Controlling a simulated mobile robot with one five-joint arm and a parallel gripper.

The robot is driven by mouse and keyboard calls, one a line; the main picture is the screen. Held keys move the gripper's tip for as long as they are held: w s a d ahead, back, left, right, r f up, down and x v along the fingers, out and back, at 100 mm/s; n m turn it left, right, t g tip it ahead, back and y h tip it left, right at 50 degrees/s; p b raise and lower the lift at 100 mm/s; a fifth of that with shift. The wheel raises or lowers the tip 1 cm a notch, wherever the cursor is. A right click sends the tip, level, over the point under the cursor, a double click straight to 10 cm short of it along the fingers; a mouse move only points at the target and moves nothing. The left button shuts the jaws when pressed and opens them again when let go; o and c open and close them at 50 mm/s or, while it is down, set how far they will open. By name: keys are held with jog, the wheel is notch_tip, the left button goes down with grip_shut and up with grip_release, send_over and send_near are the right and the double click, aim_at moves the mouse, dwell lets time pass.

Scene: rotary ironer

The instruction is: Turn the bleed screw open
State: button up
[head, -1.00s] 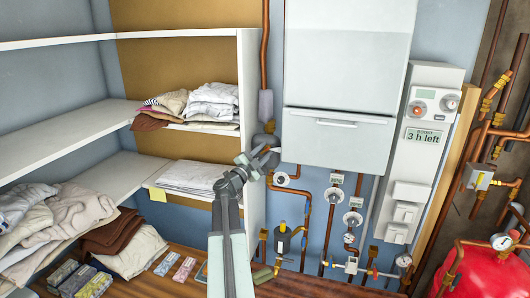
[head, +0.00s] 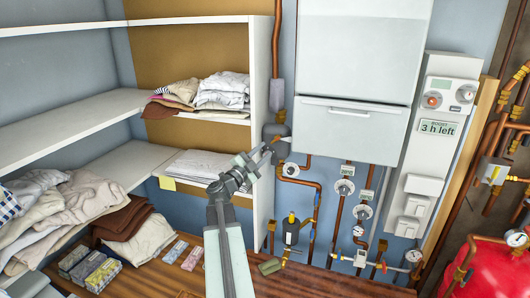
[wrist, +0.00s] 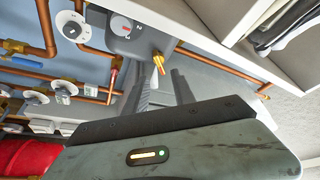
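A grey rounded vessel (head: 276,131) hangs on the wall beside the shelf's right side panel. In the wrist view this vessel (wrist: 138,40) carries a red-and-white dial and a small brass fitting (wrist: 159,63), which looks like the bleed screw. My gripper (head: 264,148) is raised close in front of the vessel. In the wrist view my gripper (wrist: 161,76) has its two fingers apart, with the brass fitting showing just beyond and between the tips. I cannot tell whether they touch it. In the head view the gripper hides the fitting.
The white shelf panel (head: 263,100) stands close to the left of the vessel. Copper pipes (head: 318,200) and dials run to the right, below a white boiler (head: 353,130). Folded laundry (head: 205,165) lies on the shelves. A wooden counter (head: 330,280) runs below. A red tank (head: 485,268) stands far right.

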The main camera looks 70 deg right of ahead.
aim_at(274, 141)
jog(key=shift+n+t+h, duration=0.3)
jog(key=shift+n, duration=0.5)
jog(key=x, duration=0.8)
jog(key=shift+w+f+p, duration=0.1)
jog(key=shift+f+p, duration=0.2)
jog(key=shift+p, duration=0.05)
jog(key=shift+c, duration=0.3)
grip_shut()
